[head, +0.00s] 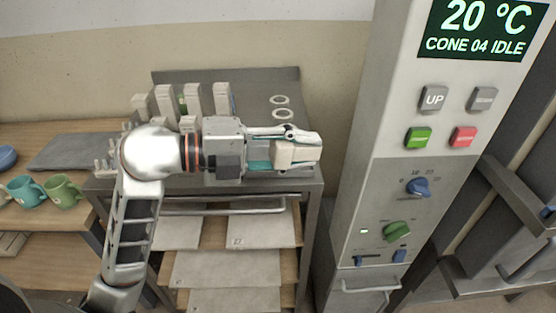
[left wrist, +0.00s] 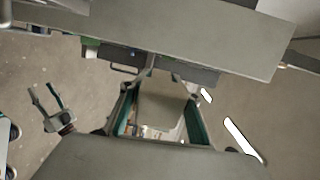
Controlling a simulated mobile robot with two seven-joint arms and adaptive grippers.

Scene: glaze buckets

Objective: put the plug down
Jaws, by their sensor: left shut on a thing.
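My left gripper (head: 298,148) reaches in from the left above the metal cart. In the left wrist view the plug (left wrist: 163,106) sits between the two teal-padded fingers of the left gripper (left wrist: 162,118). The plug is held over the cart top (head: 312,184), and its height above the top is hard to judge. My right gripper (left wrist: 47,98) shows only in the left wrist view, at the left, with its two fingers apart and nothing between them.
Several pale posts (head: 221,98) stand at the back of the cart, with two white rings (head: 280,100) to their right. The kiln control panel (head: 395,190) stands close on the right. A green mug (head: 63,192) and a teal mug (head: 25,191) stand on the wooden table at left.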

